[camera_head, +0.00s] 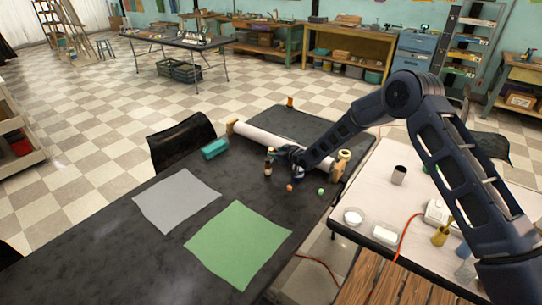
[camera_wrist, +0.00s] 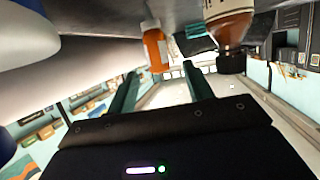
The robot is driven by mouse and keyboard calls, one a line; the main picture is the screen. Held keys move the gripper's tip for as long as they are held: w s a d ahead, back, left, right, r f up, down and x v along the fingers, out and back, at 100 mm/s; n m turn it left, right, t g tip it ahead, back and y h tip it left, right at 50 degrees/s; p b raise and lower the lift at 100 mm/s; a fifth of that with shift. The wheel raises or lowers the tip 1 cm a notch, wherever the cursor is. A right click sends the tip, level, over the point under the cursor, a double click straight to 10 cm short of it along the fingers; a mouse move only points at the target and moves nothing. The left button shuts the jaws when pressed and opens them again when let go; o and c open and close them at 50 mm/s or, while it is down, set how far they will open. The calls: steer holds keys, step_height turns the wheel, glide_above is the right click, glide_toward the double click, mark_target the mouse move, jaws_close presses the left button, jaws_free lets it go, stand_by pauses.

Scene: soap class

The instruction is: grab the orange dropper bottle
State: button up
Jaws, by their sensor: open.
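In the wrist view, which is upside down, an orange bottle (camera_wrist: 155,48) with a white end and pale label shows ahead, in line with the gap between the fingers. To its right is a nearer amber-brown bottle (camera_wrist: 228,27) with a black cap and white label. I cannot tell for sure which is the dropper bottle. In the head view, a small brown bottle (camera_head: 268,164) stands on the dark table, just left of my gripper (camera_head: 289,153). My gripper's fingers (camera_wrist: 160,85) are apart with nothing between them. The orange bottle is not distinguishable in the head view.
The dark table (camera_head: 100,246) bears a white roll (camera_head: 270,140), a teal box (camera_head: 214,149), a grey sheet (camera_head: 177,199), a green sheet (camera_head: 238,243), and small orange (camera_head: 289,187) and green (camera_head: 321,190) pieces. A pale side table (camera_head: 375,187) stands right. The table's near left is clear.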

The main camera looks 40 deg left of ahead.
mark_target(273, 151)
steer(key=x, duration=0.5)
steer(key=shift+d, duration=0.1)
steer(key=c, duration=1)
